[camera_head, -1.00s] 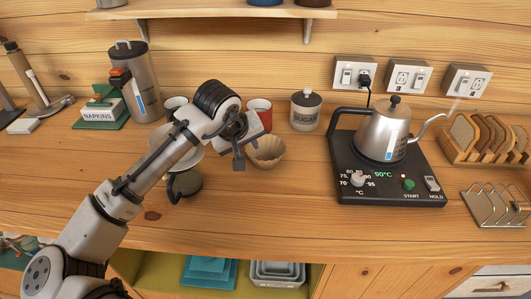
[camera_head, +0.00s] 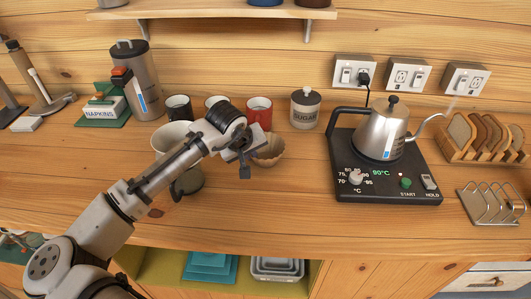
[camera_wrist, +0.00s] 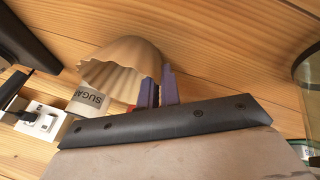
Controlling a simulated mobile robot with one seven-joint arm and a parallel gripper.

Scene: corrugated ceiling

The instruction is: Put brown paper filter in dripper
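The brown paper filter (camera_head: 270,153), a pleated pale-brown cup, is on the wooden counter or just above it; I cannot tell which. In the wrist view the filter (camera_wrist: 120,55) is large and close. My gripper (camera_head: 257,150) is at its left side. In the wrist view my purple finger pads (camera_wrist: 160,88) are close together, one on each side of the filter's wall, shut on its edge. The white dripper (camera_head: 172,136) stands left of the filter, partly hidden behind my arm. A vessel (camera_head: 190,182) shows below the dripper, also partly covered.
A dark mug (camera_head: 179,107) and a red mug (camera_head: 259,110) stand behind my gripper. A sugar jar (camera_head: 305,110) is right of them. A kettle (camera_head: 383,133) sits on a black heating base (camera_head: 410,180). The front counter between dripper and base is clear.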

